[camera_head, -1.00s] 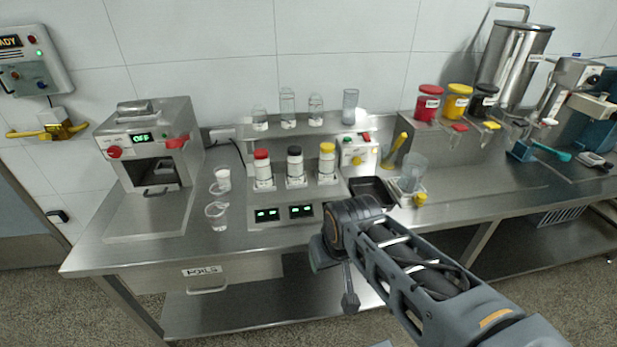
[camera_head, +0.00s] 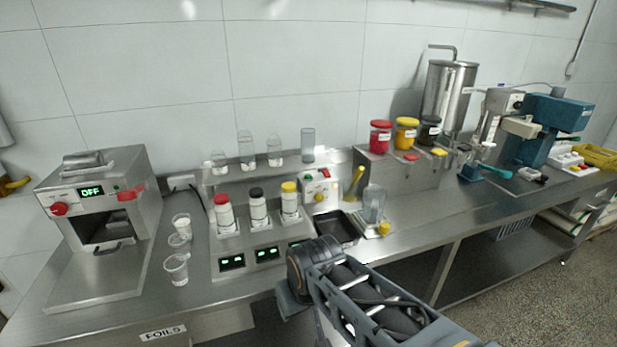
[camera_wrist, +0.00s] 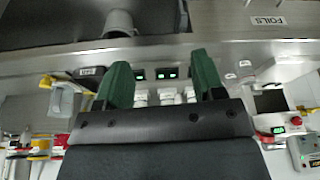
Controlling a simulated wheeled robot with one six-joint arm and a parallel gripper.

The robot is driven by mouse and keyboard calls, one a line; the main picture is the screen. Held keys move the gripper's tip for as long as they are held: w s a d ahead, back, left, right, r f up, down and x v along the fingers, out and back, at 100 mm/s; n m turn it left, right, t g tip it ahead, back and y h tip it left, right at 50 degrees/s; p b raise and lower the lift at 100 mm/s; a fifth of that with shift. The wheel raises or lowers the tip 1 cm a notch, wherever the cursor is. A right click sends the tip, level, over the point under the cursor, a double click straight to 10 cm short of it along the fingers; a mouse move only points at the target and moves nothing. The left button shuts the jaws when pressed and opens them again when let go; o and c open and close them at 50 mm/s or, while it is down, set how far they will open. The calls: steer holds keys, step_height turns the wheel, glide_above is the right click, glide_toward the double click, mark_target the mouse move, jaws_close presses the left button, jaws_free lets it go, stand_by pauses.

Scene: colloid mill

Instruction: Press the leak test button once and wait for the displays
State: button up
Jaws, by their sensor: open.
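A metal stand (camera_head: 222,244) on the bench holds three white bottles with red (camera_head: 224,214), black (camera_head: 258,208) and yellow (camera_head: 290,201) caps. Small lit displays (camera_head: 267,254) line its front; the digits are too small to read. Behind it is a white box (camera_head: 321,188) with red and green parts on top and a yellow round part on its front. No label marks a leak test button legibly. My gripper (camera_wrist: 162,73) is open and empty in the wrist view, its green fingers apart, with the displays (camera_wrist: 167,73) showing between them. The head view hides its fingers behind my arm.
Clear cups (camera_head: 176,268) and a machine reading OFF (camera_head: 92,191) stand left. A black tray (camera_head: 337,228) and a glass vessel (camera_head: 373,205) stand right of the stand. Red, yellow and black containers (camera_head: 406,134) are farther right. My arm covers part of the bench front.

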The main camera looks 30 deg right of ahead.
steer(key=shift+c, duration=0.4)
jaws_close()
stand_by(1.3)
